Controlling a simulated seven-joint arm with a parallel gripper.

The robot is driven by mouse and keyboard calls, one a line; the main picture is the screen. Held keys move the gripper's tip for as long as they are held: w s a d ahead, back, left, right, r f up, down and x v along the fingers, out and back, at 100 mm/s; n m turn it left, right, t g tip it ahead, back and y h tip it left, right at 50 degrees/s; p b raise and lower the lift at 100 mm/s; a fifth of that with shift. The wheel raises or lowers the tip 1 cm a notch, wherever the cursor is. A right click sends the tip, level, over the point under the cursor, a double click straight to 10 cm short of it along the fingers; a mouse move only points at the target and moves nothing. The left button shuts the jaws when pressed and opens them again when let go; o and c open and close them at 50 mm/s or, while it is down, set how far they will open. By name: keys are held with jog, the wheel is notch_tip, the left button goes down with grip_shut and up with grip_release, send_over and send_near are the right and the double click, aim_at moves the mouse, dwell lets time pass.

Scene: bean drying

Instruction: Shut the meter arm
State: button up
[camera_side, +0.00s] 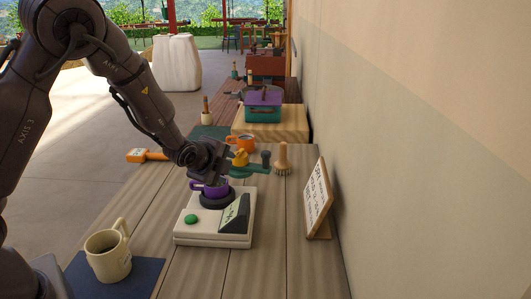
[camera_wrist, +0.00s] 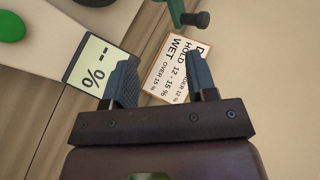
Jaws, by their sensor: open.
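The moisture meter (camera_side: 215,236) is a pale box on the wooden bench, with a green button (camera_side: 191,219), a sloped display (camera_side: 235,214) and a dark round seat (camera_side: 217,201). A purple cup (camera_side: 208,189) shows at the seat, partly hidden by my gripper. A teal arm (camera_side: 250,171) with a dark knob (camera_side: 266,158) reaches out past the meter's far side; its hinge is hidden. In the wrist view a teal piece with a dark knob (camera_wrist: 195,18) shows at the top edge. My gripper (camera_wrist: 163,77) is open and empty above the meter.
A sign (camera_side: 317,200) leans at the right near the wall. A wooden brush (camera_side: 283,160), an orange mug (camera_side: 245,143) and a yellow item (camera_side: 241,157) stand beyond the meter. A cream mug (camera_side: 108,255) stands on a blue mat at front left. The bench's front right is clear.

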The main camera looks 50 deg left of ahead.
aim_at(263, 154)
jog(key=w+a+f+m+t, duration=0.1)
jog(key=w+m+t, duration=0.1)
jog(key=w+m, duration=0.3)
jog(key=w+a+f+m+t+h, duration=0.1)
jog(key=w+m+t, duration=0.2)
jog(key=w+m, duration=0.3)
jog(key=w+a+f+m+t, duration=0.1)
jog(key=w+m+t, duration=0.2)
jog(key=w+m, duration=0.3)
jog(key=shift+f+m+h, duration=0.25)
jog(key=shift+m+h, duration=0.05)
jog(key=shift+m, duration=1.2)
jog(key=shift+s, duration=0.1)
grip_shut()
